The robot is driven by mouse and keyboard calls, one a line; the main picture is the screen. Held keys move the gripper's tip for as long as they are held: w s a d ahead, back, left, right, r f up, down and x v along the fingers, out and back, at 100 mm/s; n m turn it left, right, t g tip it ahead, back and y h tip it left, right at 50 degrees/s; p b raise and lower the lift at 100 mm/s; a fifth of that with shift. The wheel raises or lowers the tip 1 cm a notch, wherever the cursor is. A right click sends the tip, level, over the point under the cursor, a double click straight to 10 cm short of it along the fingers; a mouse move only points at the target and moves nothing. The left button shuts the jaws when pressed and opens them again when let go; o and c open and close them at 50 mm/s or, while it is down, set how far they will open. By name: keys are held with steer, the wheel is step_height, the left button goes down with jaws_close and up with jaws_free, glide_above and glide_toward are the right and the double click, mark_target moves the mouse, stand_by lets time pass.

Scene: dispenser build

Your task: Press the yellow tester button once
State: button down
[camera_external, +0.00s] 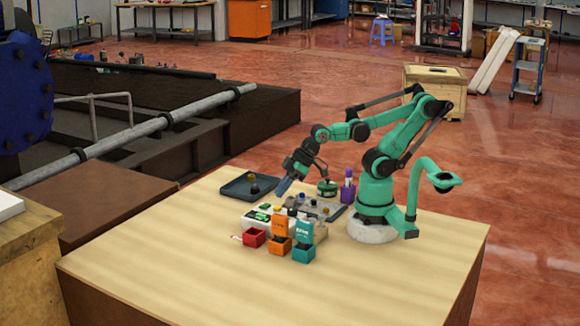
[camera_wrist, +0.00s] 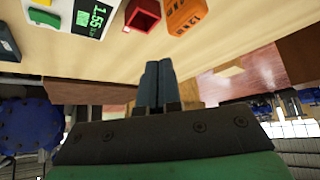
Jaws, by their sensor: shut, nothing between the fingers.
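The white tester (camera_external: 254,223) stands on the wooden table, with a lit display facing the front. A small yellow spot (camera_external: 277,208), likely the yellow button, shows near its top right; at this size I cannot be certain. In the wrist view the tester (camera_wrist: 62,9) is cut off at the top left, with its display reading about 1.55. My gripper (camera_external: 280,193) is above the table, behind the tester and apart from it, tilted down. Its two blue-grey fingers (camera_wrist: 156,66) are together and empty.
A red bin (camera_external: 254,238), an orange bin (camera_external: 280,246) and a teal bin (camera_external: 303,253) stand in front of the tester. A dark tray (camera_external: 235,188) lies behind it. A purple holder (camera_external: 348,192) stands near my base. The table's front is clear.

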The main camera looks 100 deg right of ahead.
steer(key=shift+d, duration=0.1)
steer(key=r+m+t+y, duration=0.1)
steer(key=m+y, duration=0.2)
steer(key=m, duration=0.2)
glide_above(277, 209)
steer(key=s+d, duration=0.1)
steer(key=shift+s+d+r, duration=0.1)
steer(key=shift+s+r, duration=0.05)
steer(key=shift+r, duration=0.05)
steer(key=shift+f, duration=0.15)
steer(key=shift+f, duration=4.25)
